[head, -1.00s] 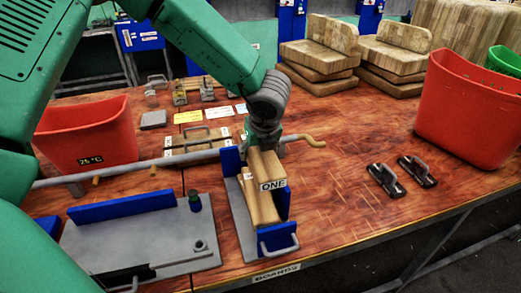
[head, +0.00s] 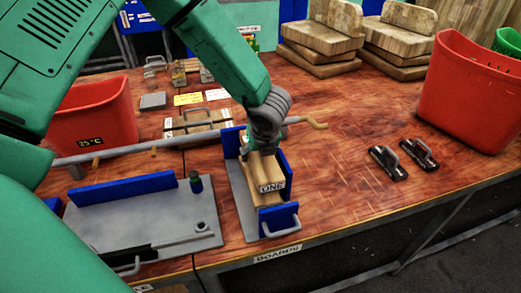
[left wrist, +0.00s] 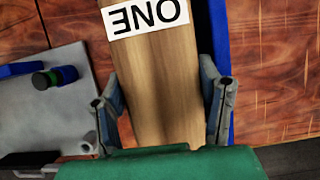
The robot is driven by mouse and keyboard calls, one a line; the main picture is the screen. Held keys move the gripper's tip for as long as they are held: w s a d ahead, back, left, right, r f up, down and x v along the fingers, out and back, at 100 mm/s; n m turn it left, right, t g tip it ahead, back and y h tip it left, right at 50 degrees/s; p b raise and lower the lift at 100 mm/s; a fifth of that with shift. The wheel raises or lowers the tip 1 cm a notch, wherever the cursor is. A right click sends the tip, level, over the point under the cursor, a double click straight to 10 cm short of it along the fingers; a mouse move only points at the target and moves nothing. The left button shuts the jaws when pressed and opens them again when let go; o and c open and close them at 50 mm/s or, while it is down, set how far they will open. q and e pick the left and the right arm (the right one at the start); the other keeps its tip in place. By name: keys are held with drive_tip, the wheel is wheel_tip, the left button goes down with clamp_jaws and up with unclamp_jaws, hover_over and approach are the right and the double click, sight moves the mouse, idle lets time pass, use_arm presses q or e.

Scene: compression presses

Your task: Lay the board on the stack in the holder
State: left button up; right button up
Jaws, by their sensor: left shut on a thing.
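A wooden board with a white label reading ONE (head: 265,176) is inside the holder, between its blue walls (head: 277,221). It looks level and lined up with the holder. More wood shows just under its near end; how the two touch is hard to see. My left gripper (head: 262,148) points down on the far part of the board and is shut on it. In the left wrist view, the board (left wrist: 160,70) runs between the two fingers (left wrist: 163,92). The stack beneath is mostly hidden by the board and walls. My right gripper is not in view.
Left of the holder lies a grey plate with a blue bar (head: 122,188). A metal rod with a wooden handle (head: 312,121) crosses behind the holder. Red bins stand left (head: 92,117) and right (head: 468,95). Two black clamps (head: 388,162) lie right, with free table between.

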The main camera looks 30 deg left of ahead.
use_arm(q)
drive_tip(key=shift+a+f+b, duration=0.1)
drive_tip(key=shift+f+b, duration=0.25)
drive_tip(key=shift+f, duration=0.45)
drive_tip(key=shift+r, duration=0.15)
drive_tip(key=o, duration=1.4)
drive_tip(key=shift+o, duration=0.2)
